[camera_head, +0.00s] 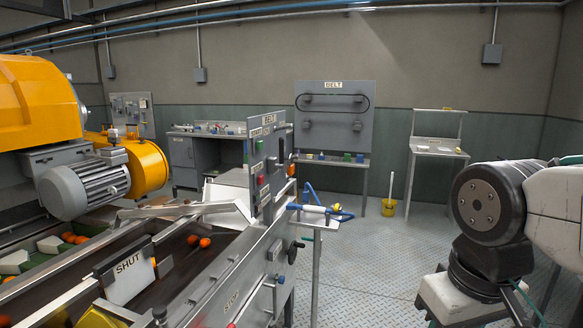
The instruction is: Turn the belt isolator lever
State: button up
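A grey upright control panel (258,165) stands on the right side of the conveyor, seen at an angle. It carries small labels, a green button (259,145) and a red button (261,181). A dark handle (281,150) sits on the panel's right part; it may be the belt isolator lever, but it is too small for me to tell its position or read the label beside it. My arm shows at the right edge, well apart from the panel. My gripper is out of view.
The conveyor (215,262) holds several oranges and a "SHUT" plate (126,274). A small stand with a blue-handled tool (320,210) is just right of the panel. The chequered floor (375,270) between is clear.

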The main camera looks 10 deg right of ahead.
aim_at(282, 166)
jog(key=z, duration=0.2)
jog(key=i, duration=0.85)
jog(key=u, duration=0.4)
